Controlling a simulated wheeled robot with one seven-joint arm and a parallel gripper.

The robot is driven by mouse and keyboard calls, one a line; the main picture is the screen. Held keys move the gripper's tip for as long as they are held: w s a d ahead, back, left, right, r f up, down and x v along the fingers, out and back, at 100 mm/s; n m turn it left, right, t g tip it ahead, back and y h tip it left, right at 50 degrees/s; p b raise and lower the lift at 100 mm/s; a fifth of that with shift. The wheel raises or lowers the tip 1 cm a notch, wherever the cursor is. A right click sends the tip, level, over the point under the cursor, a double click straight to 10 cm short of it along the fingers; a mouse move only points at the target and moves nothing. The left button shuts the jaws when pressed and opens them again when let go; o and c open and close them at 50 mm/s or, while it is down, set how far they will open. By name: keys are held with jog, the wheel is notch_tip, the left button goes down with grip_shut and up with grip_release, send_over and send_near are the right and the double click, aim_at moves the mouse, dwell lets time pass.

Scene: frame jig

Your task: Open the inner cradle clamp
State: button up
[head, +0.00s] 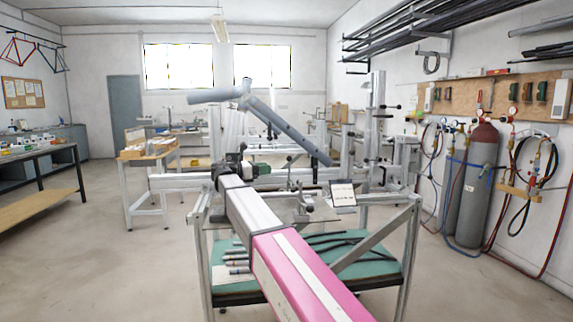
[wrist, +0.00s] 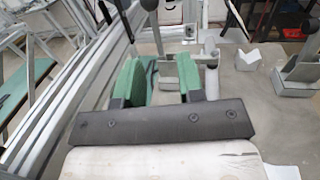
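My gripper (wrist: 160,82) has green finger pads standing apart, with a gap between them. In the head view my gripper is mostly hidden behind my wrist, over the left part of the jig frame. Just beyond the fingers, a slim grey upright fitting with a crossbar and rounded knob (wrist: 210,47) stands close to the right finger. I cannot tell whether they touch. A grey V-shaped cradle block (wrist: 262,58) sits farther right, apart from the gripper. I cannot tell for sure which fitting is the inner cradle clamp, or whether it is open.
A long aluminium rail (wrist: 75,90) runs along the left of the gripper. Another grey fitting (wrist: 297,72) with a black knob stands at the right. A grey tube assembly (head: 285,122) hangs above the jig.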

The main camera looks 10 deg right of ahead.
aim_at(289, 166)
jog(key=w+d, duration=0.1)
jog(key=d, duration=0.2)
jog(key=w+d, duration=0.1)
jog(key=d, duration=0.3)
jog(key=w+d, duration=0.1)
jog(key=d, duration=0.2)
jog(key=shift+d, duration=0.3)
grip_shut()
